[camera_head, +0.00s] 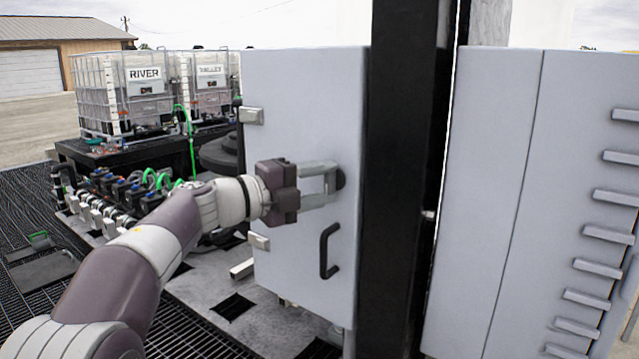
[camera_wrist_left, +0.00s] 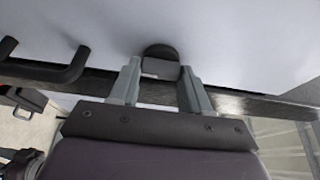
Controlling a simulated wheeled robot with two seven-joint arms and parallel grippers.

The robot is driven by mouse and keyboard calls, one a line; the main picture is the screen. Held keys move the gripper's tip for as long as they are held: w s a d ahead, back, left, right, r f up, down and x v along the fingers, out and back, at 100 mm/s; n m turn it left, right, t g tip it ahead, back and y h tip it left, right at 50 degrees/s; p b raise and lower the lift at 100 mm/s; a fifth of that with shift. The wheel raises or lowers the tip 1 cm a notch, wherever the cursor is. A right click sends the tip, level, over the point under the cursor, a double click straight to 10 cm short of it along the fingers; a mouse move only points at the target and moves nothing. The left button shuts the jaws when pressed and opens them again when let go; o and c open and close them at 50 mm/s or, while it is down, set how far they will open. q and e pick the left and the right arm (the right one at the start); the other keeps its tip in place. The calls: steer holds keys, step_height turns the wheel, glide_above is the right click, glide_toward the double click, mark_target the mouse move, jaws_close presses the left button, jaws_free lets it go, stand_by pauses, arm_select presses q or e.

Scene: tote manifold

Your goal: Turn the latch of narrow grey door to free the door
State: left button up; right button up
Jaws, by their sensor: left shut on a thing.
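The narrow grey door (camera_head: 300,90) stands upright in the middle of the head view and appears shut against the black post. Its dark round latch (camera_head: 340,179) is on the right side of the door, above the black handle (camera_head: 328,252). My left gripper (camera_head: 334,182) reaches in from the left, its two fingers shut on the latch. In the left wrist view the latch (camera_wrist_left: 160,62) sits between the fingertips of the left gripper (camera_wrist_left: 162,75). The fingers hide part of the latch. The handle (camera_wrist_left: 55,68) is at the left there. My right gripper is not in view.
A black post (camera_head: 398,180) stands right of the door, with a wider grey vented cabinet (camera_head: 490,160) beyond it. White-caged totes labelled River (camera_head: 125,90) and Valley (camera_head: 208,80) stand behind at left. Valves and green hoses (camera_head: 190,140) lie below them.

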arm_select(q)
steer(key=shift+f, duration=0.1)
steer(key=o, duration=1)
steer(key=shift+o, duration=0.3)
steer(key=shift+s+d, duration=0.1)
steer(key=b+v, duration=0.5)
steer(key=v, duration=0.7)
steer(key=shift+a, duration=0.35)
steer(key=shift+s, duration=0.1)
